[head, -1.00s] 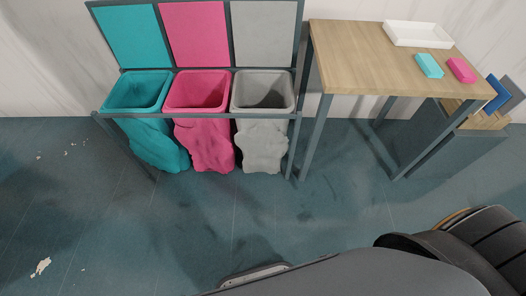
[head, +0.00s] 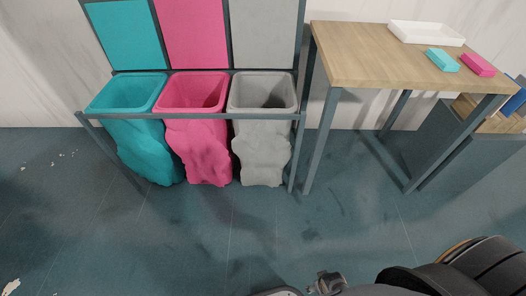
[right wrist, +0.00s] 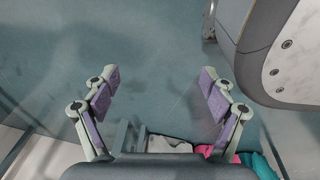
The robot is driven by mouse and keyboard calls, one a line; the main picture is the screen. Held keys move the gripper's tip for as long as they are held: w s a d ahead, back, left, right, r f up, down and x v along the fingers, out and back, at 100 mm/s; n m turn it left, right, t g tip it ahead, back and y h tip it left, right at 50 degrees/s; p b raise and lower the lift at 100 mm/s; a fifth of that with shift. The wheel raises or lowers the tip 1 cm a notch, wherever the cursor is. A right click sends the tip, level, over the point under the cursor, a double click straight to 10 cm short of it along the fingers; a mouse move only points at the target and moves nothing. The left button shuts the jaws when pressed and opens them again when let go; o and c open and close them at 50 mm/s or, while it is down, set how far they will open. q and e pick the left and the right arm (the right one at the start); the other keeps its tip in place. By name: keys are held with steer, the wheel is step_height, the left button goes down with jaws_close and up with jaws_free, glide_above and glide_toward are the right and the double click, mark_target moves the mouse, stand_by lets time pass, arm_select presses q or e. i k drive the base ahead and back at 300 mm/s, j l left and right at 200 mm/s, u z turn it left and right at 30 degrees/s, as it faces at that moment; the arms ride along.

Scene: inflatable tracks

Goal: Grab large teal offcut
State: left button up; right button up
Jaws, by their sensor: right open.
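A teal block (head: 443,60) lies on the wooden table (head: 385,62) at the upper right of the head view, between a white tray and a pink block. It is the only loose teal piece I see, and I cannot judge its size against others. My right gripper (right wrist: 160,80) is open and empty in the right wrist view, its two purple-padded fingers spread over bare floor, well away from the teal block. A small grey jointed part shows at the bottom edge of the head view; I cannot tell which part it is. My left gripper is not in view.
The white tray (head: 426,33) and pink block (head: 478,64) are on the table. A rack left of the table holds teal (head: 127,92), pink (head: 191,92) and grey (head: 263,91) bins. Wooden pieces (head: 490,117) lie right of the table. The floor in front is clear.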

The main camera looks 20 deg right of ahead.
mark_target(446, 64)
steer(key=z, duration=1.75)
